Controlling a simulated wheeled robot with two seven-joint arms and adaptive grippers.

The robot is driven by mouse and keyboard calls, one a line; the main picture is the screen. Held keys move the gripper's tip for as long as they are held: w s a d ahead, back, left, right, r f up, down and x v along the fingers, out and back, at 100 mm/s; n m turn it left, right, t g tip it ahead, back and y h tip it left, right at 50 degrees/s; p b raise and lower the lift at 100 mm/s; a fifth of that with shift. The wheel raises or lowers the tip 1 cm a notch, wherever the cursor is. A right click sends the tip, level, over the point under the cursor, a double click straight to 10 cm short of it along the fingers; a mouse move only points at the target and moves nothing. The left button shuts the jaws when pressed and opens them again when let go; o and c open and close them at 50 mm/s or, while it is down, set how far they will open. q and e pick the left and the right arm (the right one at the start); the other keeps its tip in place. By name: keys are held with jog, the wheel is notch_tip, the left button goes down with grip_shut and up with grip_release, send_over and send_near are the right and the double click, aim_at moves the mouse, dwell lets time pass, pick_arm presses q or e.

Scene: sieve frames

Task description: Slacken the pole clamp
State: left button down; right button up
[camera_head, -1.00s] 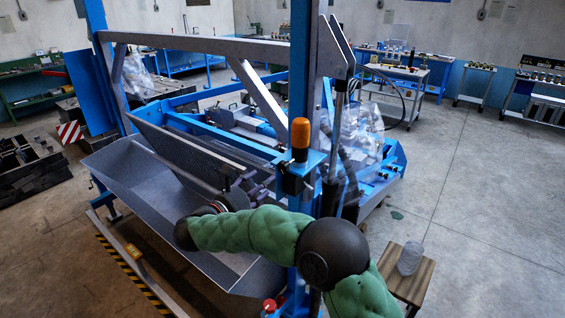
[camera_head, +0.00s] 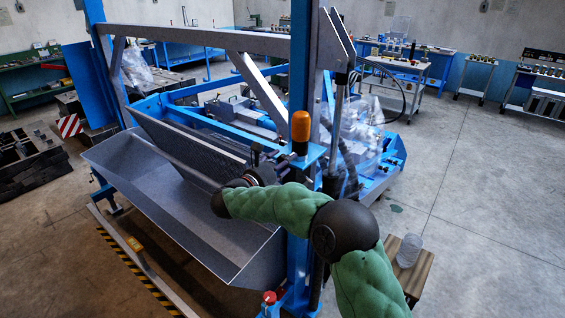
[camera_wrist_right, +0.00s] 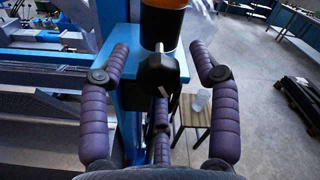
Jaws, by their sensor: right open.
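The pole clamp is a blue bracket (camera_head: 314,154) on the upright blue pole (camera_head: 299,60), beneath an orange-topped black cylinder (camera_head: 301,130). In the right wrist view its black knob (camera_wrist_right: 158,73) on a short stem faces me. My right gripper (camera_wrist_right: 159,50) is open, with one purple padded finger left of the knob, one right and one below. The fingers appear apart from the knob. In the head view the right gripper (camera_head: 273,160) is beside the pole at clamp height, partly hidden by its own wrist. My left gripper is not in view.
A grey metal trough (camera_head: 165,197) and a sloping screen lie left of the pole. A wooden stool (camera_head: 418,272) with a clear jar (camera_head: 409,250) stands to the right. A red button (camera_head: 269,297) is low by the pole. The floor at right is open.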

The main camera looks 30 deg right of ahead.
jog(key=c, duration=1.1)
